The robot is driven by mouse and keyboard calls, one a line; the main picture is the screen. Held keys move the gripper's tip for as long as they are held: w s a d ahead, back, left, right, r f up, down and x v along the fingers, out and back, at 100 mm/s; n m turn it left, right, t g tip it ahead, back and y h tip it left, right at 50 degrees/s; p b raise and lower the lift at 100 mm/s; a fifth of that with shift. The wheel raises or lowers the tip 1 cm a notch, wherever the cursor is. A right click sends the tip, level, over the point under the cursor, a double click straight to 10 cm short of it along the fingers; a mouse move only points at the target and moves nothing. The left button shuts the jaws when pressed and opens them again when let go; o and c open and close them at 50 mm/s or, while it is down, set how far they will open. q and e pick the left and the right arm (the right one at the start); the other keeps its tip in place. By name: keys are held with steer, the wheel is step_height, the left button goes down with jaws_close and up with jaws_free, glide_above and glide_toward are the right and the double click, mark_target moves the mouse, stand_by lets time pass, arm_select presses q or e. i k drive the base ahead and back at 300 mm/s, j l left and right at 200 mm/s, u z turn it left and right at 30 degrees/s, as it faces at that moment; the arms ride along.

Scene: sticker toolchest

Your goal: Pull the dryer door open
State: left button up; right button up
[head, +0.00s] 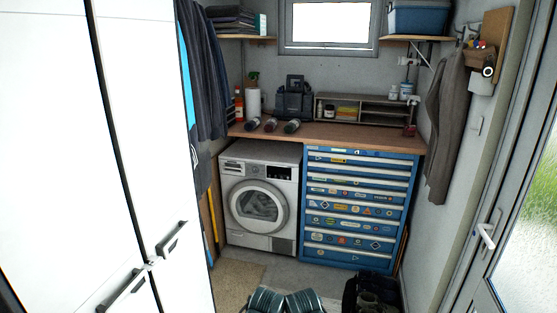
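The dryer (290,160) is a white front-loading machine under the left part of the wooden worktop, left of the blue drawer chest. Its round door (258,205) has a pale ring and a glass middle with light cloth showing behind it. The door looks closed against the front. A control panel with a dial and dark display runs along the top of the front. Neither of my grippers shows in the head view.
A blue drawer chest (355,205) with stickers adjoins the dryer on the right. Tall white cabinets (80,130) fill the left. A beige mat (238,284) lies before the dryer. Teal striped items (282,300) and a dark bag (370,292) are on the near floor. A glazed door (520,210) stands right.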

mark_target(255, 225)
steer(key=i, duration=3.55)
steer(key=i+u, duration=0.15)
steer(key=u, duration=0.15)
steer(key=i+u, duration=0.25)
steer(key=k+l, duration=0.05)
steer(key=k, duration=0.05)
